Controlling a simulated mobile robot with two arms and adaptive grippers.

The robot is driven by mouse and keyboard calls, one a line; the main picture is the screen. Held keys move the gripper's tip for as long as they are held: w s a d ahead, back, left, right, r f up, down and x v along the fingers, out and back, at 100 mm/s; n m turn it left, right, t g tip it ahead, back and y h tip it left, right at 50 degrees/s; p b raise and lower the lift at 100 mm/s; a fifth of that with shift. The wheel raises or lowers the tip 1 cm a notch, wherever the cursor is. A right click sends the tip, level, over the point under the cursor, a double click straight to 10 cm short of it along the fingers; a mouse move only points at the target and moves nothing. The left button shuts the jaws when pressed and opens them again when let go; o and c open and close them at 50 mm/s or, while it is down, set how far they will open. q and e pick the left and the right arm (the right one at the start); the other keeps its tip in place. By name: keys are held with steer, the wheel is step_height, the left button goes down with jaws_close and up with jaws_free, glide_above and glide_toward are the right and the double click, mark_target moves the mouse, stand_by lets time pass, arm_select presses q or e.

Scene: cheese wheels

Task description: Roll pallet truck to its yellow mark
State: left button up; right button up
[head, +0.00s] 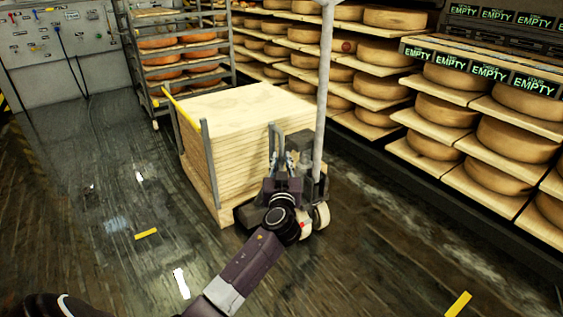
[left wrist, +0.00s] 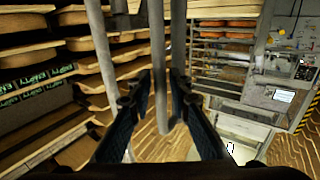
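The pallet truck (head: 320,214) carries a tall stack of pale boards (head: 245,110) and stands mid-floor, with a grey looped handle (head: 272,135) at its near side. My left gripper (head: 285,160) is at this handle. In the left wrist view, the gripper's fingers (left wrist: 159,85) are apart, with a grey bar (left wrist: 158,45) between them; I see gaps beside the bar, so no firm grip shows. Short yellow marks lie on the floor, one left of the truck (head: 146,233) and one at the lower right (head: 458,304). My right gripper is out of view.
Shelves of cheese wheels (head: 435,110) line the right side, close to the truck. A grey post (head: 324,85) rises beside the truck. A wheeled cheese rack (head: 178,55) stands behind the stack. The dark floor at left and front is open.

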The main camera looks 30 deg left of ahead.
arm_select(q)
steer(key=shift+w+a, duration=0.3)
steer(key=shift+w, duration=0.1)
steer(key=shift+c, duration=0.3)
jaws_close()
steer(key=shift+d+f, duration=0.1)
